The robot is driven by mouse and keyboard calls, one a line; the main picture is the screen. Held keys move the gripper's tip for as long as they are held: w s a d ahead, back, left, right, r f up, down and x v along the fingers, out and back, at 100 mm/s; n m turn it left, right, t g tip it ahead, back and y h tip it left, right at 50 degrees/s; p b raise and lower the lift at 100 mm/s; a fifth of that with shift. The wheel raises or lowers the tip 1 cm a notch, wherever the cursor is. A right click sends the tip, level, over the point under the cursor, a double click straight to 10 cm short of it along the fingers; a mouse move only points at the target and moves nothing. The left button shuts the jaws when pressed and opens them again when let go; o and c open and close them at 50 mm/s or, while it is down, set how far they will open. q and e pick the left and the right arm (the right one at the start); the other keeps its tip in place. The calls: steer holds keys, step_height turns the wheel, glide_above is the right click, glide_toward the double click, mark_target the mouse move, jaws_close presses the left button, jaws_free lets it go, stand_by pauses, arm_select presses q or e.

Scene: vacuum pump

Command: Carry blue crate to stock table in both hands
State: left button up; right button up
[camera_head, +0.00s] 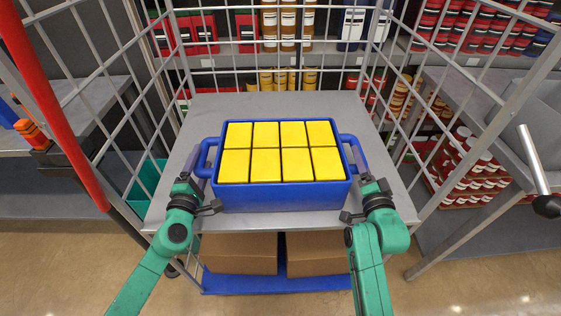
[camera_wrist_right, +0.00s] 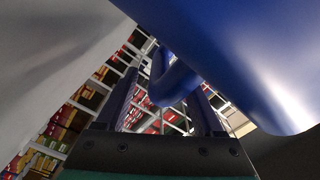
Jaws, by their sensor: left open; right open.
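The blue crate (camera_head: 285,195) stands level on a grey shelf (camera_head: 240,105) of a wire-sided trolley and is filled with several yellow boxes (camera_head: 280,150). It has a loop handle on each short side. My left gripper (camera_head: 192,180) is at the left handle (camera_head: 204,157), open; its fingertips are partly hidden there. My right gripper (camera_head: 366,178) is at the right handle (camera_head: 354,152), open. In the right wrist view the handle (camera_wrist_right: 174,84) shows between the two open fingers (camera_wrist_right: 160,100), below the crate's wall (camera_wrist_right: 245,60). I cannot tell which surface is the stock table.
Wire mesh walls (camera_head: 90,60) close the trolley's sides and back. Cardboard boxes (camera_head: 240,253) sit on its lower deck. A grey table (camera_head: 95,100) stands to the left, and grey shelving (camera_head: 480,110) to the right. Stocked shelves (camera_head: 290,45) are behind. The front is open floor.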

arm_select(q)
steer(key=shift+w, duration=0.75)
arm_select(e)
steer(key=shift+w, duration=0.75)
steer(key=shift+r, duration=0.1)
arm_select(q)
steer(key=c, duration=1)
arm_select(e)
steer(key=c, duration=1)
arm_select(q)
jaws_close()
arm_select(e)
jaws_close()
steer(key=shift+s, duration=0.1)
